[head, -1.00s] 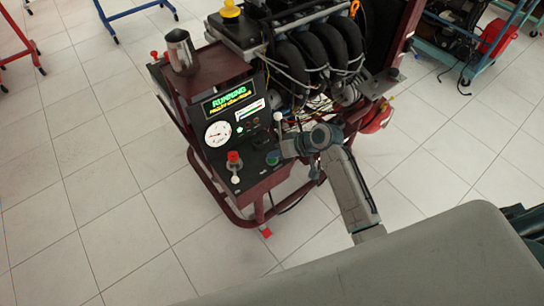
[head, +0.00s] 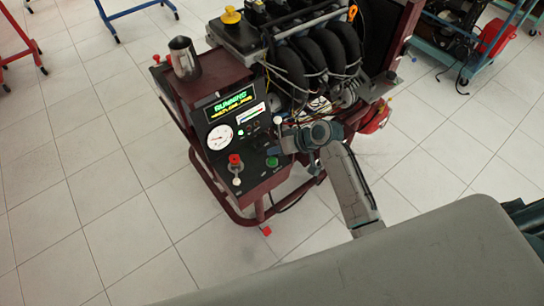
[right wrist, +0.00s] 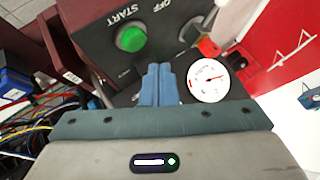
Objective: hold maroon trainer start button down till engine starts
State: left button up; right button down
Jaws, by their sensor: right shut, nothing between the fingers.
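The maroon engine trainer (head: 250,212) stands ahead with a black control panel. Its display (head: 232,101) glows green and reads "RUNNING". The green start button (head: 272,161) is low on the panel's right; the right wrist view shows it uncovered under the word START (right wrist: 131,38). My right gripper (head: 283,146) is shut and empty, just up and right of the button. In the right wrist view, its blue fingertips (right wrist: 158,68) are below and right of the button, apart from it in the picture. My left gripper is not in view.
A red knob (head: 234,159) and a round gauge (head: 220,137) sit left of the button. A metal jug (head: 184,58) stands on the trainer's shelf. The engine (head: 300,50) with hoses and wires is behind my gripper.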

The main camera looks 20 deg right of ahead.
aim_at(276, 162)
notch_tip(276, 162, up, 4)
jog(key=p, duration=0.2)
jog(key=shift+f+p, duration=0.25)
jog(key=shift+p, duration=0.15)
jog(key=shift+f, duration=0.1)
jog(key=shift+s, duration=0.1)
